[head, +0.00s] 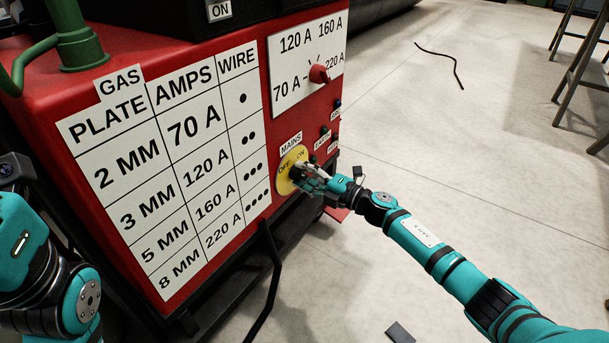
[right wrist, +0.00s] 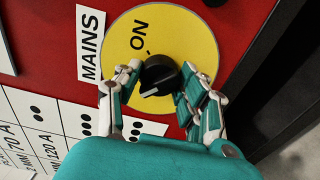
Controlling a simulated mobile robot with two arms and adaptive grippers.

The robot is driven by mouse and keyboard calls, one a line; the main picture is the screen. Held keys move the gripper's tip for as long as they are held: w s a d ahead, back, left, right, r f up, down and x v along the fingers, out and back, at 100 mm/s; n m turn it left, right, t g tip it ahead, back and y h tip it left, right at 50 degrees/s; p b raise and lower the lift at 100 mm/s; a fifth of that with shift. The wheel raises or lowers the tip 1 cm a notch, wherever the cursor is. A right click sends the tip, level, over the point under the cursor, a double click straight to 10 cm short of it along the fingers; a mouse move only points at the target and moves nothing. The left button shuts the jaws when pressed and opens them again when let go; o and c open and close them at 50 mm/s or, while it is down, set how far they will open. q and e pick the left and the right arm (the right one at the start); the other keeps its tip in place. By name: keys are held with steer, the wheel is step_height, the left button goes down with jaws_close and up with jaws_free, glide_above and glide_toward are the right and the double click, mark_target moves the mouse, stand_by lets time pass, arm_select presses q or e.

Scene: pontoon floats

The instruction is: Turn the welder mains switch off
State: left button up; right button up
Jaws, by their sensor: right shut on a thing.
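The mains switch is a black knob (right wrist: 160,74) on a round yellow plate (head: 284,184) on the front of the red welder. In the head view the plate reads OFF on the left and ON on the right. My right gripper (head: 302,178) is at the plate, its fingers around the knob. In the right wrist view its fingers (right wrist: 150,88) are shut on the knob from both sides. The knob's white mark is on its lower left side, away from the word ON; the word OFF is hidden there. My left arm shows at the left edge, its fingers out of view.
Above the switch is a red dial knob (head: 319,74) on a white amps plate (head: 283,96). Small sockets (head: 326,131) line the panel's right edge. A black cable (head: 266,285) hangs below.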

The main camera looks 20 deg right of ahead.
steer(key=shift+f, duration=0.1)
steer(key=o, duration=1.2)
steer(key=shift+c, duration=0.2)
steer(key=shift+s+d, duration=0.15)
steer(key=v, duration=1.1)
steer(key=shift+s+d, duration=0.2)
steer(key=shift+s, duration=0.05)
